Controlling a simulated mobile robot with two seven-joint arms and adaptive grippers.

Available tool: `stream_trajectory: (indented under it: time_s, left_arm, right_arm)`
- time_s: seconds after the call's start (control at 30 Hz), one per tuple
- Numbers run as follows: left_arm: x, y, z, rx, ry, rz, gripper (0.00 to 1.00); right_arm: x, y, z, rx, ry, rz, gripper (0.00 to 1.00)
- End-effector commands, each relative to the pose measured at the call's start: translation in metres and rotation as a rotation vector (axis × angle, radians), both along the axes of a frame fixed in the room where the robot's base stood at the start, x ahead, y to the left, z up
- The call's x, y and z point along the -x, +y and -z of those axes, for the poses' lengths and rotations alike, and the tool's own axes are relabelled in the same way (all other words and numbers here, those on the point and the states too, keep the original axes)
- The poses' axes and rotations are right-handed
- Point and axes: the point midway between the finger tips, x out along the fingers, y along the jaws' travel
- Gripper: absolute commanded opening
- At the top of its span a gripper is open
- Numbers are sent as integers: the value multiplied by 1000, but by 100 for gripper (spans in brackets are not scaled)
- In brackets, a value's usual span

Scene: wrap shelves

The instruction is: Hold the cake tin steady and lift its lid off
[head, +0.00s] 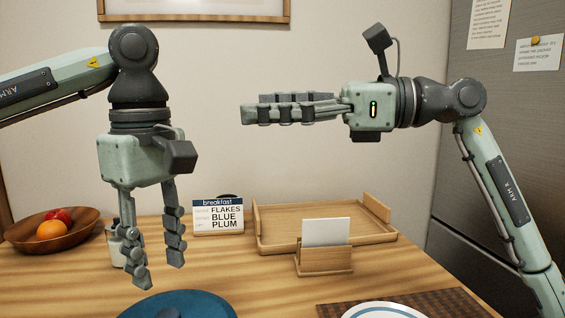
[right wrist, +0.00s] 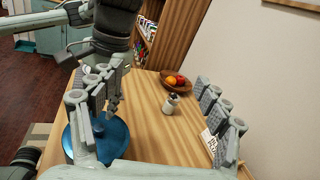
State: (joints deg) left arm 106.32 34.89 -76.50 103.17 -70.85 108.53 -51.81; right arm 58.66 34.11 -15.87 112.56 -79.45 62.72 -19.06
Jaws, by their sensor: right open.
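The cake tin (head: 205,302) is a round blue tin at the bottom edge of the head view, with a dark knob on its lid. Its lower part is cut off there. It also shows in the right wrist view (right wrist: 118,136), partly hidden by a finger. My left gripper (head: 157,272) points down behind and above the tin, its fingers apart with nothing seen between them. My right gripper (head: 258,106) is open and empty, held high above the table and pointing left, well clear of the tin.
A wooden fruit bowl (head: 28,240), a small jar (head: 115,250) and a breakfast sign (head: 218,217) stand at the back left. A wooden tray (head: 275,246) and a card holder (head: 324,262) are at the back. A plate (head: 385,311) sits on a brown mat (head: 450,302) at front right.

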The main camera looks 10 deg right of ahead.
Motion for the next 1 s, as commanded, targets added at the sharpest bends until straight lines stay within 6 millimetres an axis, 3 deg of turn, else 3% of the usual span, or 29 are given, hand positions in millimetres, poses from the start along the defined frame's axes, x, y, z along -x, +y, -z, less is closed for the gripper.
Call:
stream_trajectory:
  time_s: [0.1, 0.2, 0.4, 0.5, 0.67, 1.0]
  left_arm:
    - [0, 0, 0, 0, 0, 0, 34]
    - [0, 0, 0, 0, 0, 0, 34]
    - [0, 0, 0, 0, 0, 0, 34]
    - [0, 0, 0, 0, 0, 0, 34]
    - [0, 0, 0, 0, 0, 0, 34]
    - [0, 0, 0, 0, 0, 0, 34]
  right_arm:
    - [8, 26, 66, 243, 59, -49, 76]
    - [17, 34, 124, 457, 112, -87, 76]
    - [37, 19, 218, 845, 204, -142, 76]
    - [45, 6, 246, 982, 235, -159, 76]
    - [51, -8, 269, 1098, 263, -170, 76]
    - [53, 6, 312, 1114, 270, -176, 76]
